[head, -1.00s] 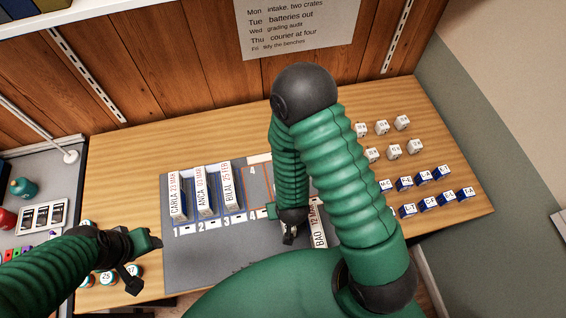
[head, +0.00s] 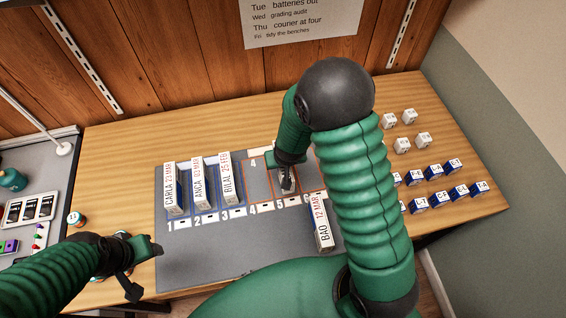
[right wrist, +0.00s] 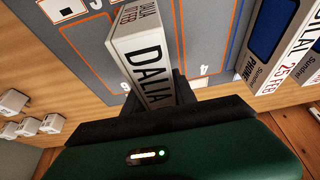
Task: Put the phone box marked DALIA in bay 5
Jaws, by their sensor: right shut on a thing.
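The DALIA box (right wrist: 148,62), white with black lettering, is held in my right gripper (right wrist: 165,105) in the right wrist view. In the head view my right gripper (head: 287,178) is over bay 5 (head: 283,203) of the grey mat, and only a small part of the box (head: 289,186) shows below it. I cannot tell whether the box touches the mat. Bay 4 (head: 256,183), outlined in orange, is empty beside it on the left. My left gripper (head: 145,268) is at the mat's left edge, its fingers apart and empty.
The CARLA (head: 171,188), ANCA (head: 200,185) and BILAL (head: 229,178) boxes stand in bays 1 to 3. The BAO box (head: 322,224) is in front of bay 6. Small white and blue boxes (head: 437,171) are at the right. My right arm hides part of the mat.

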